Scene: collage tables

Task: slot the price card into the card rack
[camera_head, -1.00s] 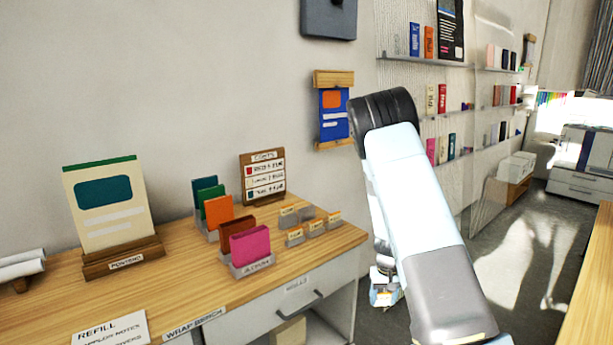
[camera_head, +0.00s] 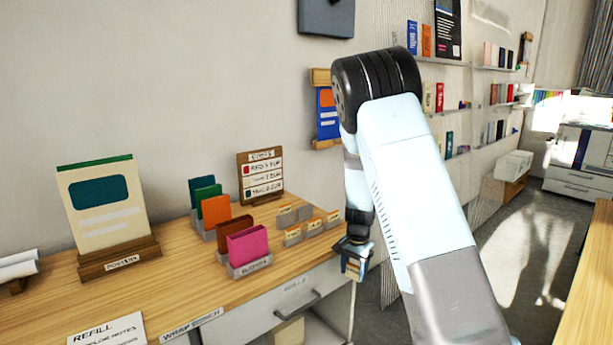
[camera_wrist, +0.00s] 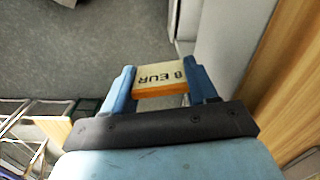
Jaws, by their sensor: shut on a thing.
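The price card (camera_wrist: 160,76) is cream with an orange edge and reads "8 EUR". In the wrist view my gripper (camera_wrist: 162,84) is shut on it, one blue finger on each side. In the head view my gripper (camera_head: 355,262) hangs just right of the bench's right end, and the card there is too small to make out clearly. The card rack (camera_head: 286,218) appears to be the group of small grey holders at the bench's right end. Its front holders carry orange-topped cards. The gripper is to the right of the rack, apart from it.
Left of the holders stand racks of coloured cards, with a pink one (camera_head: 248,246) in front. A wooden price board (camera_head: 262,178) stands behind. A poster stand (camera_head: 120,262) is at the left. A drawer handle (camera_head: 298,306) sticks out below the bench edge.

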